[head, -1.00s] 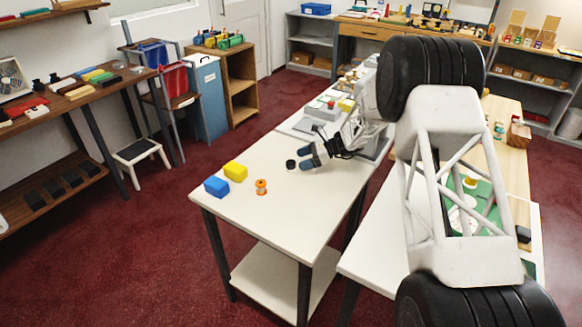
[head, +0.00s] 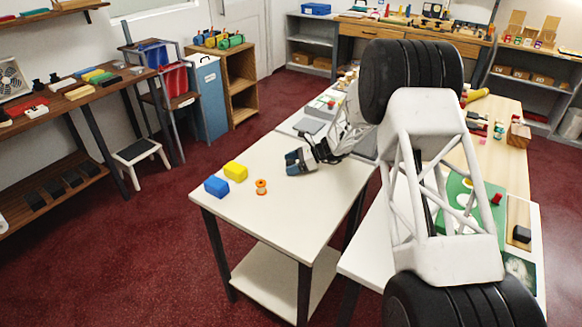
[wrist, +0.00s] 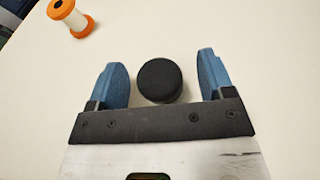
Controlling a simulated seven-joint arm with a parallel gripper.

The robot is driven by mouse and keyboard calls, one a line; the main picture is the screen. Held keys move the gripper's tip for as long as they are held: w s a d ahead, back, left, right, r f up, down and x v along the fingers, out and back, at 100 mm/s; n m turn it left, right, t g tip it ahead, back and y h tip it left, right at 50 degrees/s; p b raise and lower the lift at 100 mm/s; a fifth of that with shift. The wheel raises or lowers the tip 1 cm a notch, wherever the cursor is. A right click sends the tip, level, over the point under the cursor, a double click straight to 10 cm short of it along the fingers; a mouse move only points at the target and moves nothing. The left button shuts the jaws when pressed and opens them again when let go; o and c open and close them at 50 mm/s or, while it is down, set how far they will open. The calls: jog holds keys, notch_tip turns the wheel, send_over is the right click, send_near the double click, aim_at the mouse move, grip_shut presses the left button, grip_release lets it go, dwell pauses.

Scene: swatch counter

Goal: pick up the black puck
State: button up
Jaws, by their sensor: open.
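The black puck (wrist: 160,80) lies on the white table in the wrist view. It sits between the two blue fingers of my gripper (wrist: 160,84), with a small gap on the left and a wider gap on the right. The fingers are open and do not visibly touch it. In the head view my gripper (head: 298,162) is low over the white table (head: 290,215), and the puck cannot be made out there, apparently hidden by the fingers.
The table's front area is clear.

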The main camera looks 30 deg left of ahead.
aim_at(291, 162)
jog(key=c, duration=1)
jog(key=shift+r, duration=0.1)
jog(key=shift+r, duration=1.65)
jog(key=s+d, duration=0.3)
jog(key=s, duration=0.1)
jog(key=s+d+r, duration=0.1)
jog(key=s+d, duration=0.2)
jog(key=d, duration=0.1)
jog(key=s+d, duration=0.4)
jog(key=shift+s+r, duration=0.25)
jog(key=shift+s, duration=0.1)
